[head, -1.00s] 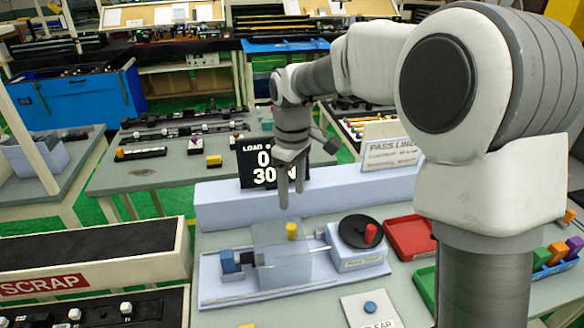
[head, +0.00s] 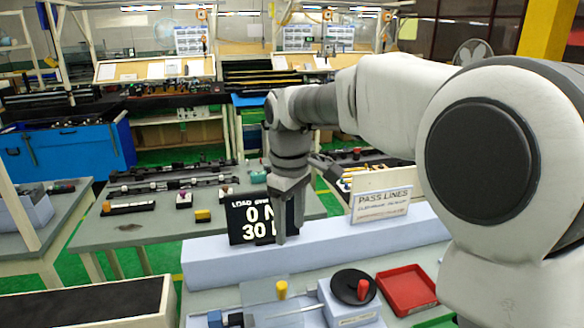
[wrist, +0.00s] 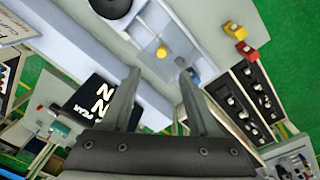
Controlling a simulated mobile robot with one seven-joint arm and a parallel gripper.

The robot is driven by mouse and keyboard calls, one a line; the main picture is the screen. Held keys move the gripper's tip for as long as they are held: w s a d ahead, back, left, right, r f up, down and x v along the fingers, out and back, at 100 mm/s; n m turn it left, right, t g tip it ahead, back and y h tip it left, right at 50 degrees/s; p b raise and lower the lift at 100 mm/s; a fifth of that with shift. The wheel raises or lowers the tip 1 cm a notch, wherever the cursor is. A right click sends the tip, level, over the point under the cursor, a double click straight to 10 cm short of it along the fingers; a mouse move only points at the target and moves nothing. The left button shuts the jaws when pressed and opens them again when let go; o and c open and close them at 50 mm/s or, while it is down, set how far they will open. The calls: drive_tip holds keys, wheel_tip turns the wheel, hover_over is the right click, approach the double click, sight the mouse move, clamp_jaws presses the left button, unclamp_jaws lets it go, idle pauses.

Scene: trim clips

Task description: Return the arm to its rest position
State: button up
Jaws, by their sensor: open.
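My gripper (head: 279,222) hangs downward at the end of my arm in the head view, in front of the black load display (head: 253,219) and above the pale blue raised ledge. In the wrist view, my gripper (wrist: 158,88) shows two separated fingers with nothing between them. The test fixture with a yellow knob (head: 282,290) stands below and nearer in the head view. The yellow knob also shows in the wrist view (wrist: 161,52), beyond the fingertips.
A "PASS LINES" sign (head: 382,205) stands on the ledge (head: 325,244). A black dial with a red knob (head: 354,287) and a red tray (head: 407,290) sit at right. A dark-topped box (head: 80,306) is at lower left. Green floor separates the benches.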

drive_tip(key=s+d+r+m+t, duration=0.2)
drive_tip(key=s+d+r+m, duration=0.25)
drive_tip(key=s+d, duration=0.5)
drive_tip(key=s+d+f+m+t, duration=0.3)
drive_tip(key=s+d+m, duration=0.3)
drive_tip(key=s, duration=0.5)
drive_tip(key=shift+s+f+m, duration=0.35)
drive_tip(key=shift+f, duration=0.05)
idle(1.0)
